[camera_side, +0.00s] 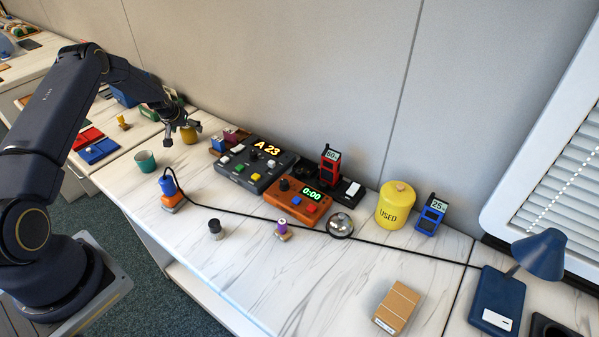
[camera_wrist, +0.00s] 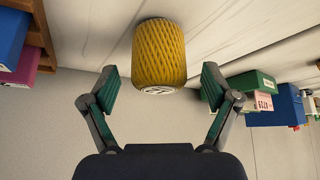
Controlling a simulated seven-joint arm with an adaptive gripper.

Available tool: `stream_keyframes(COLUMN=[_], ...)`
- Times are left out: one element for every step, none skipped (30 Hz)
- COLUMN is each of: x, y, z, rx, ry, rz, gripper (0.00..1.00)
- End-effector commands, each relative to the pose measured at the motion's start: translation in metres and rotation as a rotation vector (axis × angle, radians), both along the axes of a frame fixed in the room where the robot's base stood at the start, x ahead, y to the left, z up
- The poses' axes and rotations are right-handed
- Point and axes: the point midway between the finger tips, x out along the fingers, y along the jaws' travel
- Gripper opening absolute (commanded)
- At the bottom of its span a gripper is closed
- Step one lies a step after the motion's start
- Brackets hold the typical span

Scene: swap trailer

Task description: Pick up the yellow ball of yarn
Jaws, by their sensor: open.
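The yellow ball of yarn (camera_wrist: 159,55) is a wound, spool-like roll in the wrist view. It stands on the marble-patterned counter, ahead of my gripper and centred between its fingers. My gripper (camera_wrist: 159,88) is open, with one finger to each side of the yarn. The fingertips reach about level with the yarn's near end, and I see no contact. In the side view, the yarn (camera_side: 188,135) shows small at the back left of the counter, and my gripper (camera_side: 180,136) is right beside it, partly in front of it.
A black control panel (camera_side: 255,164) lies farther right. In the wrist view, a green box (camera_wrist: 252,82) is near the right finger.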

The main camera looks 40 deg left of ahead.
Motion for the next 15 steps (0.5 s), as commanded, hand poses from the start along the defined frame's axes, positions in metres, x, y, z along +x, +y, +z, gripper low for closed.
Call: stream_keyframes(x=[0.003, 0.006, 0.008, 0.01, 0.012, 0.013, 0.015, 0.016, 0.016, 0.017, 0.017, 0.017, 0.017, 0.017, 0.017], y=[0.001, 0.003, 0.004, 0.006, 0.007, 0.008, 0.008, 0.009, 0.01, 0.01, 0.01, 0.01, 0.01, 0.01, 0.01], z=[-0.009, -0.013, -0.018, -0.021, -0.023, -0.027, -0.028, -0.03, -0.031, -0.032, -0.032, -0.032, -0.032, -0.032, -0.032], rx=[-0.002, -0.002, -0.001, -0.001, -0.001, -0.001, -0.001, -0.001, -0.001, 0.0, -0.001, -0.001, -0.001, -0.001, -0.001], ry=[0.002, 0.002, 0.002, 0.001, 0.001, 0.002, 0.001, 0.001, 0.001, 0.0, 0.001, 0.001, 0.001, 0.001, 0.001], rz=[0.0, 0.0, 0.0, 0.001, 0.0, 0.0, 0.0, 0.0, 0.0, 0.0, 0.0, 0.0, 0.0, 0.0, 0.0], gripper=[0.87, 0.87, 0.87, 0.87, 0.87, 0.87, 0.87, 0.87, 0.87, 0.87, 0.87, 0.87, 0.87, 0.87, 0.87])
